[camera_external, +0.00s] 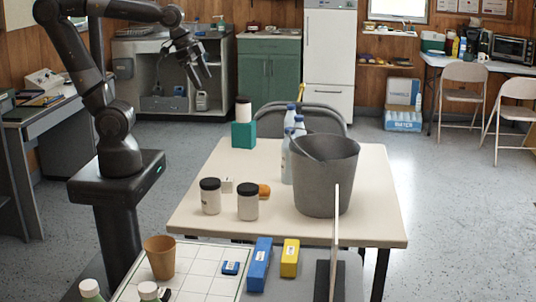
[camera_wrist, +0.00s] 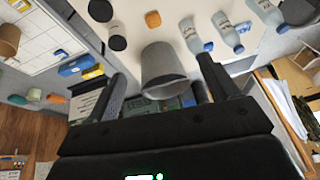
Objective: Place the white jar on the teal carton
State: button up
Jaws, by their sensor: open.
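A white jar with a black lid (camera_external: 243,113) stands upright on top of the teal carton (camera_external: 243,136) at the table's far left corner. Two similar white jars with black lids stand nearer on the table, a left one (camera_external: 210,200) and a right one (camera_external: 248,207). Two black lids also show at the top of the wrist view (camera_wrist: 117,43). My gripper (camera_external: 204,80) is raised, to the left of and above the carton, apart from it. Its fingers are spread and empty in the wrist view (camera_wrist: 160,66). I cannot make out the carton in the wrist view.
A grey bucket (camera_external: 325,185) and several bottles (camera_external: 287,160) stand on the right of the cream table (camera_external: 215,165). A small white block and an orange item (camera_external: 264,190) lie near the jars. In front are a tan cup (camera_external: 160,260), blue box (camera_external: 259,265) and yellow box (camera_external: 290,259).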

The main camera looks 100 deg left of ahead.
jog(key=s+d+f+t, duration=0.1)
jog(key=s+d+f, duration=0.1)
jog(key=s+d, duration=0.2)
jog(key=shift+s+d+n+h, duration=0.25)
jog(key=shift+s+n+h, duration=0.05)
jog(key=shift+s+h, duration=0.1)
jog(key=shift+o, duration=0.3)
